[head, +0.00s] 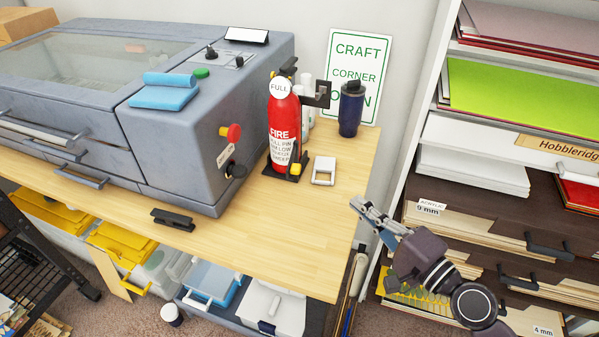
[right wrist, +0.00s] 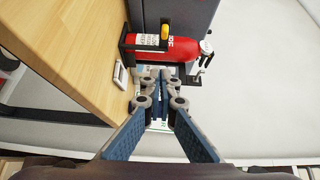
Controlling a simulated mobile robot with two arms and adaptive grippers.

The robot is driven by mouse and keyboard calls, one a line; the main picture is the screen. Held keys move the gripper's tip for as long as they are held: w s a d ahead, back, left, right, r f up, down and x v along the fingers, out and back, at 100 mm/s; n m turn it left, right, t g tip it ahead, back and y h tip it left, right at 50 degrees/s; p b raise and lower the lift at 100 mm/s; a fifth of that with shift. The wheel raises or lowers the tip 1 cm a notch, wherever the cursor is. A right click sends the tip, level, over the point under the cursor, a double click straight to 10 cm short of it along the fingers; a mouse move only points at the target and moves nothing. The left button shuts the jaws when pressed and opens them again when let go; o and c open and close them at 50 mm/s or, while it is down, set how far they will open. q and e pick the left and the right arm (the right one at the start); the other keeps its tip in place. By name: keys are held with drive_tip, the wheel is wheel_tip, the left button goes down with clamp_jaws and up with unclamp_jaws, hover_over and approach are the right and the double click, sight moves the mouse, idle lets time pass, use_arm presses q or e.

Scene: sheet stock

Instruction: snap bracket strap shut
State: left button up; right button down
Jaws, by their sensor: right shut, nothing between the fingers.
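A red fire extinguisher (head: 284,130) with a round FULL tag stands upright in a black bracket (head: 270,172) on the bench. A black strap (head: 318,93) sticks out to the right near the extinguisher's top, its end apart from the cylinder, so it looks open. A yellow piece (head: 296,169) shows low at the bracket. My right gripper (head: 357,204) is shut and empty, off the bench's right edge, apart from the extinguisher. In the right wrist view the fingertips (right wrist: 160,76) point towards the extinguisher (right wrist: 170,47), which lies sideways in that picture. My left gripper is not in view.
A grey machine (head: 190,120) with a red knob stands close left of the extinguisher. A dark bottle (head: 351,110) and white bottles stand behind it. A small white-framed object (head: 324,170) lies right of it. A sheet rack (head: 425,150) stands right.

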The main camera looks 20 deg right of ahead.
drive_tip(key=s+a+p+x, duration=0.1)
drive_tip(key=a+p+x, duration=0.2)
drive_tip(key=x, duration=0.9)
drive_tip(key=r+p, duration=0.1)
drive_tip(key=p, duration=0.2)
drive_tip(key=shift+w+p, duration=0.25)
drive_tip(key=shift+p, duration=0.1)
drive_tip(key=shift+a, duration=0.1)
